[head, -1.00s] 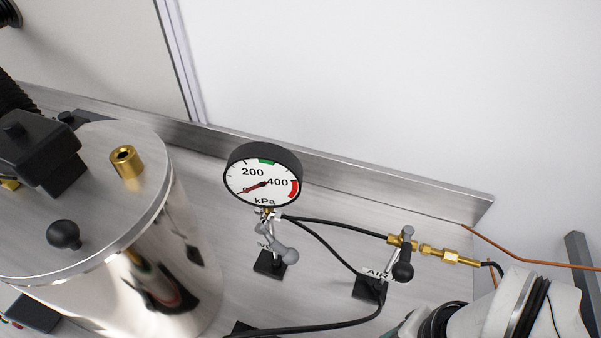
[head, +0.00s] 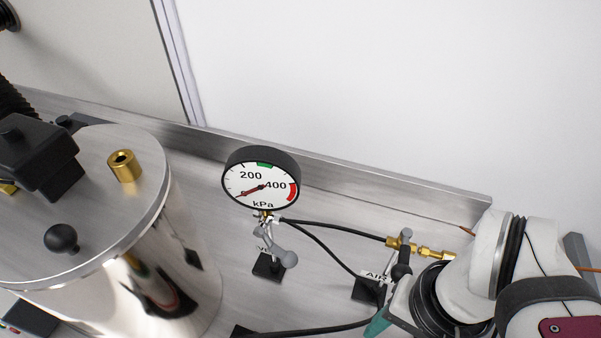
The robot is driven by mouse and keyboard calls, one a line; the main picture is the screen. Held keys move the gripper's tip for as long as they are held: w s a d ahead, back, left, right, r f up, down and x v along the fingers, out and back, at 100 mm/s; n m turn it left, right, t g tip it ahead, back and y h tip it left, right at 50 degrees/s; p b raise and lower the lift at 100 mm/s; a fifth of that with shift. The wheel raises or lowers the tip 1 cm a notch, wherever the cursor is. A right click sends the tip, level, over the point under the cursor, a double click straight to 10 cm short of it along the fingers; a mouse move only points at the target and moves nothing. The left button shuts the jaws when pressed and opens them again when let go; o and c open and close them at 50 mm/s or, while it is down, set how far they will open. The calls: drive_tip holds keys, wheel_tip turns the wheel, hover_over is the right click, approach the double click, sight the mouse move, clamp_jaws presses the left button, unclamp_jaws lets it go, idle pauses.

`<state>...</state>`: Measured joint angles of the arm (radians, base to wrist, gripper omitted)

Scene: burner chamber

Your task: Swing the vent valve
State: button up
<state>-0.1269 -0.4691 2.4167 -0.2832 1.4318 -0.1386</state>
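The vent valve (head: 272,240) stands below the pressure gauge in the head view. It has a grey lever with a rounded grey knob, tilted down to the right, above a black base block. Its label is partly covered by the lever; only a letter or so shows. My gripper (head: 378,324) is at the bottom edge, right of the vent valve and apart from it. Only a teal finger part shows; the rest is cut off or hidden by my wrist, so its opening cannot be seen.
The kPa gauge (head: 261,180) has its red needle pointing lower left. The air valve (head: 401,262), with a black knob, stands right of the vent valve, close to my wrist. Black hoses (head: 335,228) run between them. A shiny metal chamber (head: 180,275) fills the left.

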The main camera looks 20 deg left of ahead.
drive_tip(key=w+a+r+n+h, duration=0.1)
drive_tip(key=w+a+r+n, duration=0.55)
drive_tip(key=a+n, duration=0.3)
drive_tip(key=n+t, duration=0.2)
drive_tip(key=n, duration=0.7)
approach(271, 246)
drive_tip(key=shift+h, duration=0.3)
drive_tip(key=f, duration=0.3)
drive_tip(key=w+f, duration=0.1)
drive_tip(key=f, duration=0.5)
drive_tip(key=shift+w+a+f, duration=0.15)
drive_tip(key=shift+w, duration=0.1)
clamp_jaws()
